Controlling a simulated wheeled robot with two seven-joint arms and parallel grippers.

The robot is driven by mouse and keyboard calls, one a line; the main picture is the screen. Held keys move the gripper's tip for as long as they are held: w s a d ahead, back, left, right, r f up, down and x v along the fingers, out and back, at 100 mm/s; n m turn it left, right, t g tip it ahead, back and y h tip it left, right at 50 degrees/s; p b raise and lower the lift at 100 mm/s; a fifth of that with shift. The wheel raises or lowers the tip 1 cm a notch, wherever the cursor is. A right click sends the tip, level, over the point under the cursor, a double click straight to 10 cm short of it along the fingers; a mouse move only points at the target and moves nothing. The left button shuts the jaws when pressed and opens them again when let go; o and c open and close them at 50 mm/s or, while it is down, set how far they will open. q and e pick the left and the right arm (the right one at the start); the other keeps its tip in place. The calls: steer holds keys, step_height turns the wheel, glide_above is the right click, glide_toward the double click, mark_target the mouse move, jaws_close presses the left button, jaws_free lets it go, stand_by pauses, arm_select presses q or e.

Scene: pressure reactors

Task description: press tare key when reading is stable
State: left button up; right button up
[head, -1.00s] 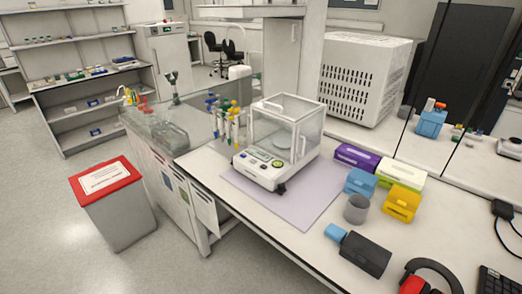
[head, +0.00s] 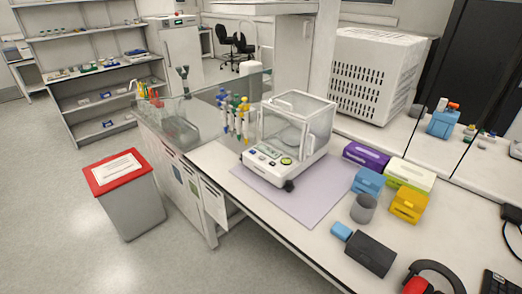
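An analytical balance (head: 291,135) with a clear glass draft shield stands on a lilac mat (head: 300,205) on the white bench. Its front panel (head: 266,160) faces the near left, with a small display and several keys, one area of it green-yellow. The reading and the key labels are too small to read. A round weighing pan shows faintly through the glass. Neither of my grippers is in view.
Pipettes on a stand (head: 236,115) are just left of the balance. Purple (head: 366,155), white-green (head: 409,174), blue (head: 368,181) and yellow (head: 408,205) boxes, a grey cup (head: 363,208) and a black case (head: 370,254) stand to its right. A red-lidded bin (head: 124,195) stands on the floor.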

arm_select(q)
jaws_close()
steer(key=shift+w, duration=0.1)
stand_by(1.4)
